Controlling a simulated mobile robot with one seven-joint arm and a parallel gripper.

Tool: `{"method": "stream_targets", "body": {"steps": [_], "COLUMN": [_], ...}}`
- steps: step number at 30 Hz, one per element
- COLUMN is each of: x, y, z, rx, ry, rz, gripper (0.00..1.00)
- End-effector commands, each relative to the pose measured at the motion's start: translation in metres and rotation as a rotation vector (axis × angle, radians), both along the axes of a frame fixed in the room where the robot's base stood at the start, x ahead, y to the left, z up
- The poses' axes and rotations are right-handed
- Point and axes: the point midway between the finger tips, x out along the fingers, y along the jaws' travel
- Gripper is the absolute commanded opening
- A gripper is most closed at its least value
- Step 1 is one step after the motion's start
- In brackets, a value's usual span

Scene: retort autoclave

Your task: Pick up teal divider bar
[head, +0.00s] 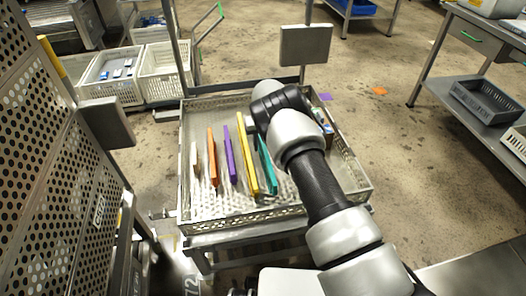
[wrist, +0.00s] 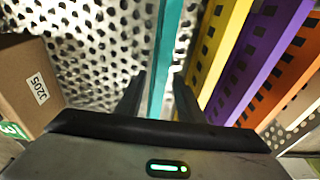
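The teal divider bar (head: 267,165) stands in the perforated tray (head: 187,190), rightmost in a row of coloured bars. My arm hides part of it in the head view. In the wrist view the teal bar (wrist: 167,50) runs down between the two dark fingers of my gripper (wrist: 159,78). The fingers are apart, one on each side of the bar, and narrow gaps show beside it. I see no clear contact. In the head view the fingers are mostly hidden by the arm.
Beside the teal bar stand a yellow bar (head: 247,155), a purple bar (head: 230,155), an orange bar (head: 213,158) and a pale bar (head: 195,160). A cardboard box (wrist: 28,80) labelled J205 is close to the left finger. A perforated metal panel (head: 50,170) rises at left.

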Motion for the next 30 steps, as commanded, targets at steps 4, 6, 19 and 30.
{"method": "stream_targets", "body": {"steps": [4,6,19,30], "x": [0.001,0.001,0.002,0.003], "y": [0.0,0.0,0.0,0.0], "z": [-0.003,-0.003,-0.002,0.024], "rx": [0.001,0.001,0.001,0.002], "ry": [-0.002,-0.002,-0.003,-0.006], "rz": [0.0,0.0,0.0,0.0], "gripper": [0.34,0.34,0.0,0.0]}}
